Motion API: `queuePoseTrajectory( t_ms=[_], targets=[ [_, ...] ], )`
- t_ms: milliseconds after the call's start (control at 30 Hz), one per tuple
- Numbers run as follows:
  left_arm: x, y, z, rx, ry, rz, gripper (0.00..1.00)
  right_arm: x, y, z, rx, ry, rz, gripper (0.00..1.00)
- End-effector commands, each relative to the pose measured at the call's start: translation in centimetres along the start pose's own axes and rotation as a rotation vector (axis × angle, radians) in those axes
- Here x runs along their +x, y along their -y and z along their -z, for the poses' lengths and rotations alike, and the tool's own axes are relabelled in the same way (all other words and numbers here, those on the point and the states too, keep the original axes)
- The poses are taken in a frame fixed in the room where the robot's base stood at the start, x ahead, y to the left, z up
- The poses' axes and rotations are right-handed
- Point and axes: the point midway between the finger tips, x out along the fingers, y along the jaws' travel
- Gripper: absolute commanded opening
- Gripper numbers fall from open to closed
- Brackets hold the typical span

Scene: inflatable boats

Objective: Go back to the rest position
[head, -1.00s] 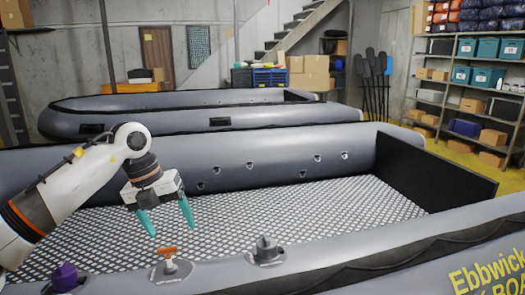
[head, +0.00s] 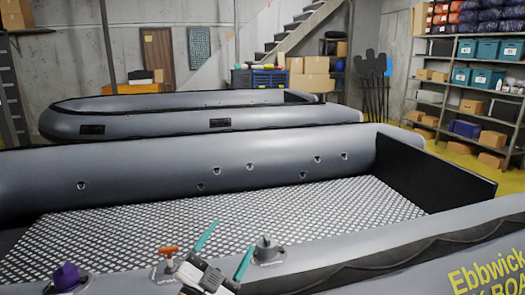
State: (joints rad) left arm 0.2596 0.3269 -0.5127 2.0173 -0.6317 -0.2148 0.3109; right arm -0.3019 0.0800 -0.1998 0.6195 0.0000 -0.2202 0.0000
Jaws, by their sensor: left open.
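My left gripper (head: 226,250) is low in the head view, at the near tube of the front boat. Its two teal fingers are spread and nothing is between them. The gripper body hides part of the tube, and most of the left arm is out of view. My right gripper is not in view.
The grey front boat (head: 130,167) has a patterned floor (head: 300,215). On its near tube are an orange-handled fitting (head: 168,252), a grey fitting (head: 266,249) and a purple fitting (head: 67,276). A second boat (head: 160,122) and shelves (head: 470,90) stand behind.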

Motion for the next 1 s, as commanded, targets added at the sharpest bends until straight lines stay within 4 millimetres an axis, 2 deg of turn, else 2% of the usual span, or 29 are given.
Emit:
queuePoseTrajectory(
  t_ms=[33, 100, 167, 200, 267, 300, 400, 500, 700, 867, 1000],
  targets=[
    [-2.2, 0.1, 2.5, -0.074, -0.14, -0.034, 0.76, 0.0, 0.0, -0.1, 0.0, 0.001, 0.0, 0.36],
    [-5.6, 0.3, 6.0, -0.165, -0.346, -0.067, 0.76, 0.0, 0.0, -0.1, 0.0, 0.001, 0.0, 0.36],
    [-9.1, 1.1, 8.7, -0.239, -0.528, -0.077, 0.76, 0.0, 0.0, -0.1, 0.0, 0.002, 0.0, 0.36],
    [-11.7, 1.7, 10.3, -0.284, -0.646, -0.076, 0.76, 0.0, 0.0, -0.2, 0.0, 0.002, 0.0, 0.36],
    [-15.7, 2.9, 12.0, -0.347, -0.815, -0.061, 0.76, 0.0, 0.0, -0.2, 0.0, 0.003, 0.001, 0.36],
    [-18.4, 3.7, 12.9, -0.383, -0.919, -0.045, 0.76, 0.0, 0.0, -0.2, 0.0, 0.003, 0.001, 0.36],
    [-24.0, 5.6, 13.8, -0.458, -1.129, 0.006, 0.76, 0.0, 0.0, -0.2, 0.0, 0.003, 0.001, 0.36],
    [-28.6, 7.0, 13.8, -0.512, -1.289, 0.059, 0.76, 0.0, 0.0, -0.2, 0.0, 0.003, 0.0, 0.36],
    [-35.7, 9.2, 12.3, -0.593, -1.526, 0.166, 0.76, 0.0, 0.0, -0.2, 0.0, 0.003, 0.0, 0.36],
    [-40.4, 10.4, 10.4, -0.646, -1.679, 0.254, 0.76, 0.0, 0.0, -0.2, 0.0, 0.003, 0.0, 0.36],
    [-41.1, 12.8, 13.8, -0.644, -1.695, 0.265, 0.76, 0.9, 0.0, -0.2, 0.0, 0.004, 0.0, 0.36]
  ],
)
